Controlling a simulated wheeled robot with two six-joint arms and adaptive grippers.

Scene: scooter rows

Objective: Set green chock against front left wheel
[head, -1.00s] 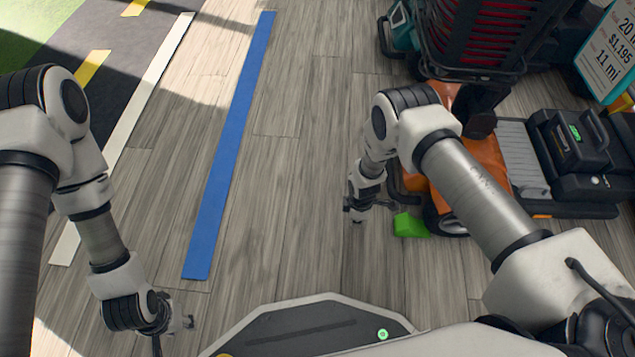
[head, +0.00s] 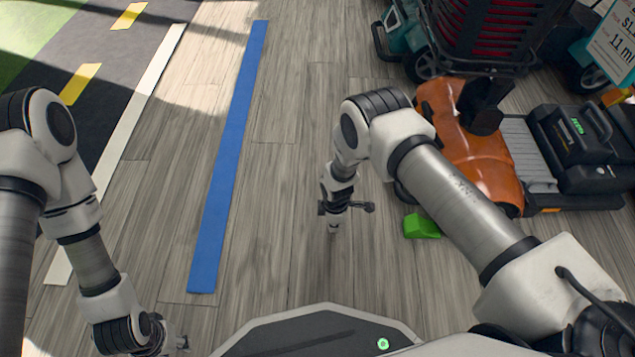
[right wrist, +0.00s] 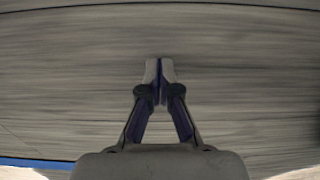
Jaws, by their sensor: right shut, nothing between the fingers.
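The green chock (head: 421,226) lies on the wood floor near the orange scooter (head: 474,145). The scooter's wheel nearest the chock is mostly hidden behind my right arm, so I cannot tell whether chock and wheel touch. My right gripper (head: 333,230) points down to the left of the chock, apart from it. In the right wrist view my right gripper (right wrist: 159,72) is shut and empty above bare floor. My left gripper (head: 184,342) is low at the bottom left, and its fingers are too small to read.
A price sign (head: 613,42) is at the top right. A blue floor line (head: 228,160) runs at the left, with clear wood floor beside it.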

